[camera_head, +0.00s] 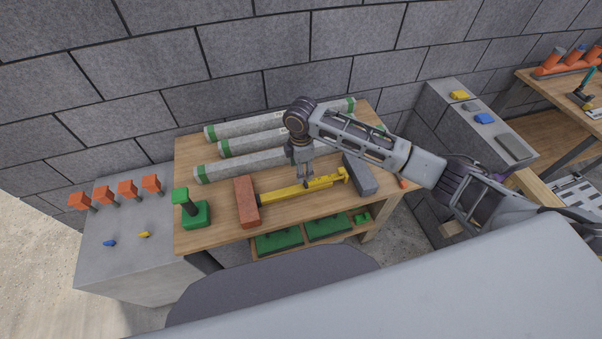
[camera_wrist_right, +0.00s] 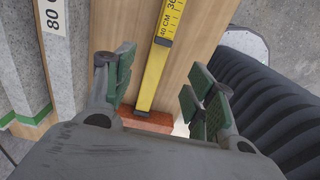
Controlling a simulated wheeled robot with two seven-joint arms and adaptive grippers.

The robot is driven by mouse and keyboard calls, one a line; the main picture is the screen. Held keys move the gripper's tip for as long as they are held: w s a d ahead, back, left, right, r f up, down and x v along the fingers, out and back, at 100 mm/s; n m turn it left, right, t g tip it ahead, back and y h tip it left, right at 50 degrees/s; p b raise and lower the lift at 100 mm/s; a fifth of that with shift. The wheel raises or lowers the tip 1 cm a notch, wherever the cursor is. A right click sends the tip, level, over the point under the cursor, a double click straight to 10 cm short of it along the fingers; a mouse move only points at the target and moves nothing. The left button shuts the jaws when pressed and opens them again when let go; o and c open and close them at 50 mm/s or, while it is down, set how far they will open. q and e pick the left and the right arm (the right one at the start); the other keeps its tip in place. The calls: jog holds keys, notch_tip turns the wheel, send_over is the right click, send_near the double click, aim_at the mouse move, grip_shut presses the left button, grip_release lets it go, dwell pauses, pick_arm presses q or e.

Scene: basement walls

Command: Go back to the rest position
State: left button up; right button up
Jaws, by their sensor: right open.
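My right arm reaches in from the right in the head view, and its gripper (camera_head: 304,181) points down over a yellow measuring stick (camera_head: 275,197) on the wooden table (camera_head: 215,238). In the right wrist view the gripper (camera_wrist_right: 160,92) is open, its green-padded fingers apart on both sides of the yellow stick (camera_wrist_right: 160,65). Nothing is held. A red brick (camera_head: 246,203) lies at the stick's left end, and a grey block (camera_head: 360,176) lies near its right end. My left gripper is not in view.
Grey rolls with green ends (camera_head: 240,168) lie along the table's back, near the block wall. A green tool (camera_head: 194,211) stands at the left. Orange-headed items (camera_head: 128,189) stand on a concrete block (camera_head: 125,265). Green trays (camera_head: 280,242) sit below the tabletop.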

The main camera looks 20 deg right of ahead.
jog(key=shift+r, duration=0.35)
dwell(0.4)
